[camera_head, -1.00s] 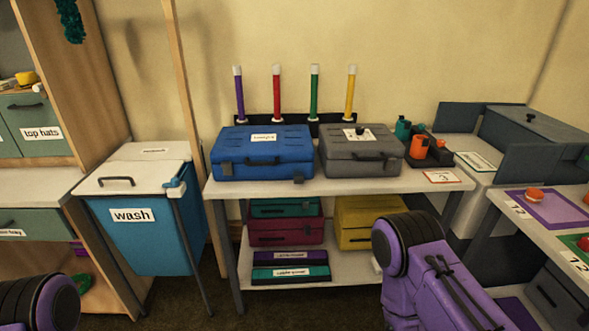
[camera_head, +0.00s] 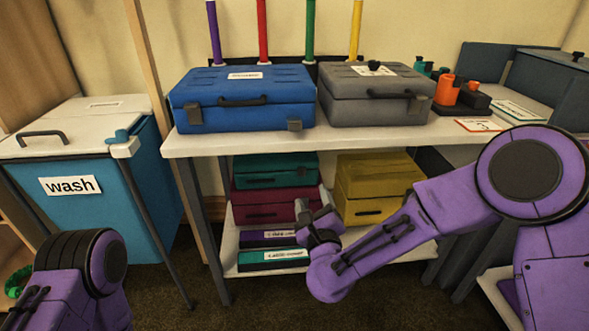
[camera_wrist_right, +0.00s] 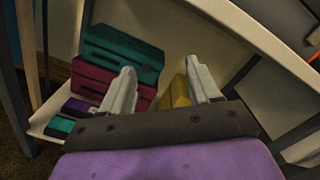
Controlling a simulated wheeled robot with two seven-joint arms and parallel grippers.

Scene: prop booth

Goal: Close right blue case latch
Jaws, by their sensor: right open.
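The blue case (camera_head: 243,100) stands shut-lidded on the white table in the head view, its dark handle at the front. Its right latch (camera_head: 295,125) is a grey tab at the lower right front corner, and it appears to hang down. The left latch (camera_head: 194,114) is a grey tab at the left front. My right gripper (camera_head: 318,204) is below the table top, in front of the lower shelf, apart from the case. In the right wrist view its two pale fingers (camera_wrist_right: 160,92) are spread with nothing between them. My left gripper is out of view; only part of that arm shows.
A grey case (camera_head: 365,108) stands right of the blue one on the table (camera_head: 400,135). Below are a teal case (camera_head: 277,172), a maroon case (camera_head: 262,207) and a yellow case (camera_head: 375,190). A blue wash bin (camera_head: 115,205) stands at the left. The table's front edge lies above my right gripper.

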